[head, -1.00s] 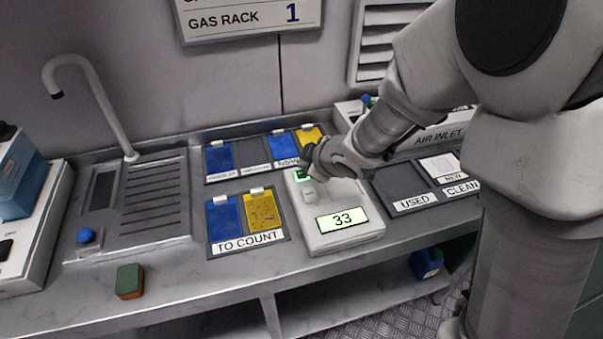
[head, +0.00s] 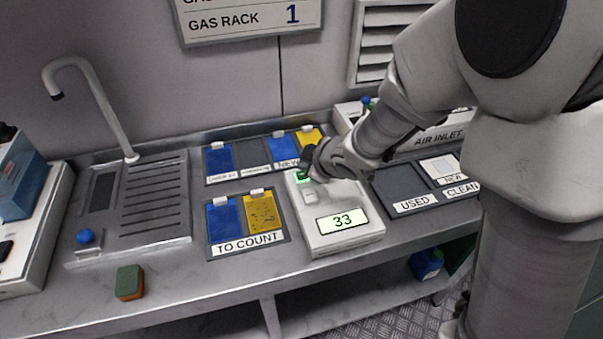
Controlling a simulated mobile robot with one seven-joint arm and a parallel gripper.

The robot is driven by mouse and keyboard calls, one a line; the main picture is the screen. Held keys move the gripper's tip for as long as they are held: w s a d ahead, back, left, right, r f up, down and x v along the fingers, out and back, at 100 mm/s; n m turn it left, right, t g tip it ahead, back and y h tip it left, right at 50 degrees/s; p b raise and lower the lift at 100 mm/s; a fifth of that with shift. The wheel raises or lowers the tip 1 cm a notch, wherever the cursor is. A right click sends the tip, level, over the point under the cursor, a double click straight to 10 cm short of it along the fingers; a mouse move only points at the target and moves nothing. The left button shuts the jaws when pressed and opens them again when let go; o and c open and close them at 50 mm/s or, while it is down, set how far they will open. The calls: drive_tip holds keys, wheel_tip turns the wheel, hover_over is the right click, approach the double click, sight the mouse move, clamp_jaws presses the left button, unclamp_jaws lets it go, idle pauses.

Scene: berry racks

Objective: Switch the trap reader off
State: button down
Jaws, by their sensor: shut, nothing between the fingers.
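The trap reader (head: 350,246) is a pale box on the bench, right of the "TO COUNT" tray. Its lit display (head: 342,221) reads 33. A small pale square part (head: 310,196) sits on its top left. A green-lit patch (head: 302,178) shows at its back left, partly hidden by my gripper. My gripper (head: 307,172) is shut and empty, at the reader's back left edge by the green patch. I cannot tell whether the fingertips touch it.
The "TO COUNT" tray (head: 216,250) holds a blue and a yellow card. Another tray with cards (head: 255,172) lies behind. The "USED"/"CLEAN" tray (head: 396,190) lies to the right. A sink tap (head: 105,110) and a green-brown sponge (head: 130,282) are at left.

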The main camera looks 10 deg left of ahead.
drive_tip(key=shift+f, duration=0.1)
idle(0.6)
drive_tip(key=shift+f+b, duration=0.35)
drive_tip(key=shift+b, duration=0.05)
drive_tip(key=shift+f+b, duration=0.5)
idle(0.5)
idle(0.3)
drive_tip(key=shift+r+p, duration=0.9)
drive_tip(key=shift+r, duration=0.05)
wheel_tip(320, 180, up, 5)
drive_tip(key=p, duration=0.4)
drive_tip(key=shift+p, duration=0.3)
